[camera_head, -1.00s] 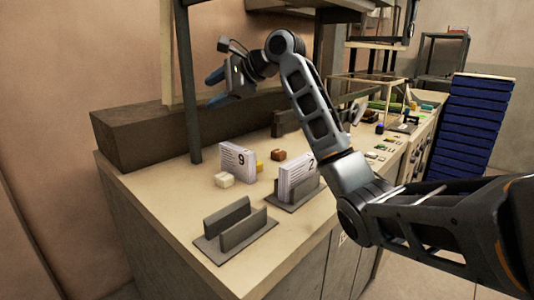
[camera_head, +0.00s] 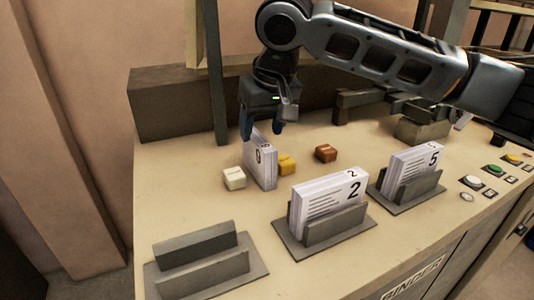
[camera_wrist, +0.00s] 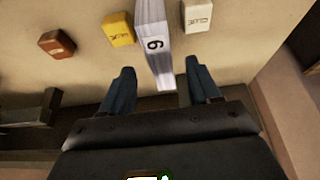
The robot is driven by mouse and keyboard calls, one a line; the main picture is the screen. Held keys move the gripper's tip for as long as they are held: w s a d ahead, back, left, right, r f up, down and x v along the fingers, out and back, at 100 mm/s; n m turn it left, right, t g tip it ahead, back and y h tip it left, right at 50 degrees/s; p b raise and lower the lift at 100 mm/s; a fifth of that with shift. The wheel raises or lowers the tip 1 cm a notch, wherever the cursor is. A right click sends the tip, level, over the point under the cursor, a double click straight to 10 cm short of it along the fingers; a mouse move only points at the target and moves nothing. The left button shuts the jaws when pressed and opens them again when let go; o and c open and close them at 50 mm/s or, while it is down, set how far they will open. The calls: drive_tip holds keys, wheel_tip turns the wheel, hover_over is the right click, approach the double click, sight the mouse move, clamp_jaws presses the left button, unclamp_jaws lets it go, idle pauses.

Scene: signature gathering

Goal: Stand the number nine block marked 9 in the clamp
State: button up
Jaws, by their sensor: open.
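The number nine block (camera_head: 262,165), a white page stack marked 9, stands upright on the table toward the back. In the wrist view the block (camera_wrist: 152,30) shows its 9, with its near end between my fingers. My gripper (camera_head: 262,128) points down at the block's top; it is open, with one blue finger on each side (camera_wrist: 160,75). I cannot tell whether either finger touches the block. An empty grey clamp (camera_head: 252,268) with two upright plates sits at the front left.
Clamps holding block 2 (camera_head: 325,205) and block 5 (camera_head: 415,165) stand to the right. White (camera_head: 234,178), yellow (camera_head: 287,164) and brown (camera_head: 326,153) cubes lie near the nine block. A dark beam (camera_head: 170,105) runs along the back.

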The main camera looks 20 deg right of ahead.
sight(259, 139)
drive_tip(key=p+x, duration=0.1)
drive_tip(key=x, duration=0.4)
drive_tip(key=shift+w, duration=0.2)
drive_tip(key=shift+w+f, duration=0.1)
drive_tip(key=shift+f, duration=0.15)
drive_tip(key=shift+f, duration=0.25)
drive_tip(key=shift+c, duration=0.4)
clamp_jaws()
idle(0.3)
